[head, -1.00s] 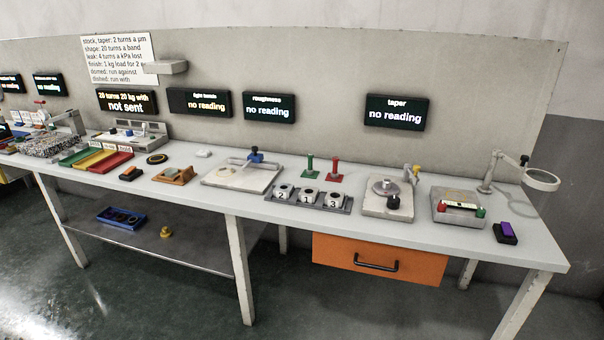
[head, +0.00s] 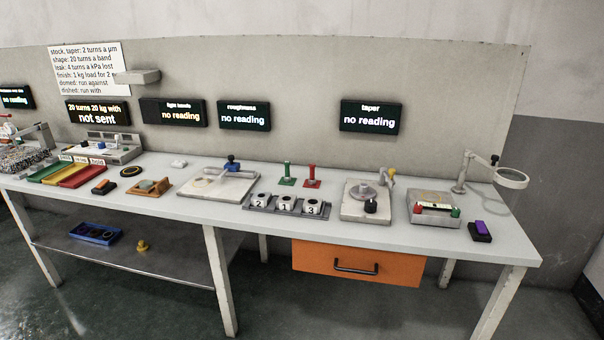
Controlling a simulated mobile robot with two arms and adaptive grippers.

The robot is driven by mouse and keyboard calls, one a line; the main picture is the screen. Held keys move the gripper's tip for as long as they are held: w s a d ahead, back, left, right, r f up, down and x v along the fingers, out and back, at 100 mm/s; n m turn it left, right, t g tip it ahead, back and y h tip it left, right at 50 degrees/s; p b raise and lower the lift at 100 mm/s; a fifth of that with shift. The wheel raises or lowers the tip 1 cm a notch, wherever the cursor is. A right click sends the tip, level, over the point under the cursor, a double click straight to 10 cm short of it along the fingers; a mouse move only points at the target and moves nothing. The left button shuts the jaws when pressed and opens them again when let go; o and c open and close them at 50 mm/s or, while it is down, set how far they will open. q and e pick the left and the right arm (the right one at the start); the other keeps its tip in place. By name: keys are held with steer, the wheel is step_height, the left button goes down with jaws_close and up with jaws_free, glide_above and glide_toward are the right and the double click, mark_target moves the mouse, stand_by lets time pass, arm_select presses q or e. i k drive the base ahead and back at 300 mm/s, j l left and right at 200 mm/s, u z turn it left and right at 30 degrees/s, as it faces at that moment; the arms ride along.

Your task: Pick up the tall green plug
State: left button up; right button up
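The tall green plug (head: 287,172) stands upright on a flat green base on the bench, behind the tray of numbered white pieces. A similar red plug (head: 312,174) stands upright just to its right, a small gap apart. Neither of my grippers is in the head view, and nothing touches the green plug.
The grey tray (head: 328,213) with numbered pieces sits in front of the plugs. An orange drawer (head: 360,263) hangs below the bench (head: 420,242).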

mark_target(287, 164)
steer(key=i+j+z, duration=0.15)
steer(key=j+z, duration=0.15)
steer(key=z, duration=0.15)
steer(key=j+z, duration=0.3)
steer(key=z, duration=0.15)
steer(key=i+j+z, duration=0.1)
steer(key=j+z, duration=0.35)
steer(key=l, duration=0.1)
